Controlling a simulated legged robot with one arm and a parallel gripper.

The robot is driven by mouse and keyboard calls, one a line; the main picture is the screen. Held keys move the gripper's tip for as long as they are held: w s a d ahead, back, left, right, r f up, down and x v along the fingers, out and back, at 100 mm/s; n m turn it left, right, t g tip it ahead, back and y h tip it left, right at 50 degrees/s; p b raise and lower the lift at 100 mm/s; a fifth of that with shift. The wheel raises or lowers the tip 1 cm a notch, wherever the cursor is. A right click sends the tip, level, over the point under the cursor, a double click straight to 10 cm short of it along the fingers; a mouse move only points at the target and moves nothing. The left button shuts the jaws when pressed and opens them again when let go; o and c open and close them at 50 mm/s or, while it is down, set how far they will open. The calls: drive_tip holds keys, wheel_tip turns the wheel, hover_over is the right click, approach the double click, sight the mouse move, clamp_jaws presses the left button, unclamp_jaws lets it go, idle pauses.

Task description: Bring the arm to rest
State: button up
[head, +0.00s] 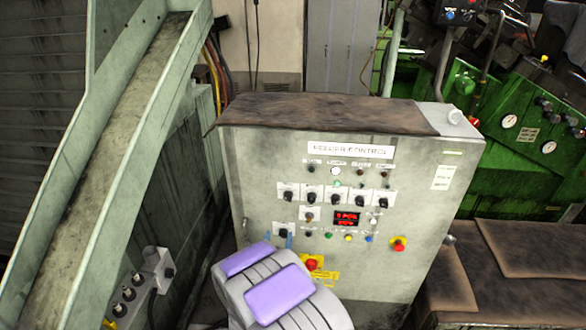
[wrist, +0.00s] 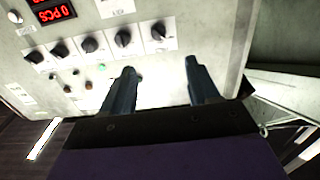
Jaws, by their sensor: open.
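My gripper (head: 278,236) shows in the head view just beyond the purple-padded end of my arm, in front of the lower left part of the feeder control panel (head: 268,190). Its two blue-grey fingers show apart in the wrist view (wrist: 160,68), with nothing between them. The fingertips point at the panel face, near its row of black knobs (wrist: 90,43). I cannot tell how far the tips are from the panel. Much of my arm is outside the head view.
A red emergency button (head: 311,264) on a yellow plate sits close to the right of my gripper. Another red button (head: 398,244) is farther right. A sloping metal chute (head: 105,160) stands at left. Green machinery (head: 500,150) and a brown-topped bench (head: 530,245) are at right.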

drive_tip(key=shift+w+d, duration=0.1)
drive_tip(key=s+d+r+g+b, duration=0.1)
drive_tip(key=s+d+r+g, duration=0.2)
drive_tip(key=s, duration=1.2)
drive_tip(key=s+d+r+g+b, duration=0.2)
drive_tip(key=s+d+r+g, duration=0.2)
drive_tip(key=s+d+g, duration=0.6)
drive_tip(key=s+d+r+g+b, duration=0.2)
drive_tip(key=s+d+g, duration=0.4)
drive_tip(key=s, duration=1.4)
drive_tip(key=d+r, duration=0.1)
drive_tip(key=d, duration=0.3)
drive_tip(key=shift+s+d+r+g+y, duration=0.25)
drive_tip(key=shift+d+r+g+y, duration=0.05)
drive_tip(key=shift+d+g, duration=0.1)
